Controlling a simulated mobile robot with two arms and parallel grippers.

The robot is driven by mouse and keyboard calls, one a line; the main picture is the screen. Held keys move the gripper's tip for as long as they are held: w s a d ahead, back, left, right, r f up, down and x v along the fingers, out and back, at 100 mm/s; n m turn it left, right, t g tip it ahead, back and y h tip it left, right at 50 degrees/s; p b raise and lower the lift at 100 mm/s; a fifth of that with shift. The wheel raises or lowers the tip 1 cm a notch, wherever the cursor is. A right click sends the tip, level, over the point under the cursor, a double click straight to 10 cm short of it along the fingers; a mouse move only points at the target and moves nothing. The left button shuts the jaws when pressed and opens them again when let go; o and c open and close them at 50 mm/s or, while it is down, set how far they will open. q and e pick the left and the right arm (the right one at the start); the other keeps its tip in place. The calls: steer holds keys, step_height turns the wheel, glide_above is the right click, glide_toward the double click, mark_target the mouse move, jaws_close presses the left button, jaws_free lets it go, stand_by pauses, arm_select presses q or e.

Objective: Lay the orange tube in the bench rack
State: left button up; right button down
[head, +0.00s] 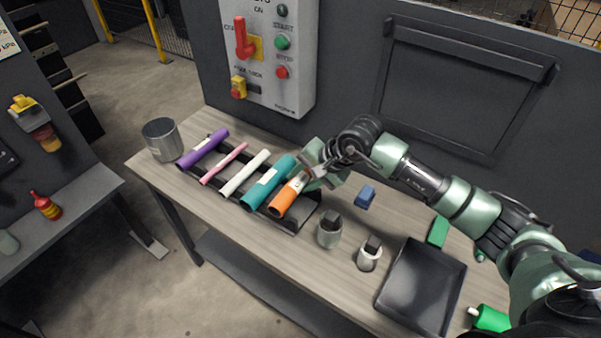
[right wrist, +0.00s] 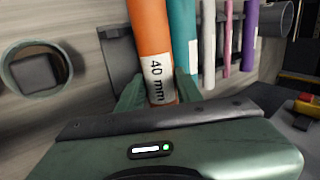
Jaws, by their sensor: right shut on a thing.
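The orange tube (head: 284,203) is at the right end of the bench rack (head: 302,216), beside the teal tube (head: 262,188). It lies roughly parallel to the other tubes; I cannot tell whether it rests fully in its slot. My right gripper (head: 305,177) is shut on the tube's far end. In the right wrist view the orange tube (right wrist: 150,35) shows a white "40 mm" label between the fingers (right wrist: 158,92). The purple (head: 205,148), pink (head: 224,164) and cream (head: 245,173) tubes lie in the rack further left. My left gripper is not in view.
A metal can (head: 162,140) stands at the bench's left end. A blue block (head: 365,196), two small cups (head: 329,236) (head: 368,259) and a dark tray (head: 422,287) are right of the rack. A control box (head: 268,50) hangs on the wall behind.

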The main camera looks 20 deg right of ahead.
steer(key=shift+w+a+f+m, duration=0.1)
steer(key=shift+w+f+m, duration=0.15)
steer(key=shift+w, duration=0.2)
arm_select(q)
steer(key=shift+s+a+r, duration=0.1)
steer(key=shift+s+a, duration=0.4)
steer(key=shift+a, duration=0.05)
arm_select(e)
steer(key=shift+f, duration=0.1)
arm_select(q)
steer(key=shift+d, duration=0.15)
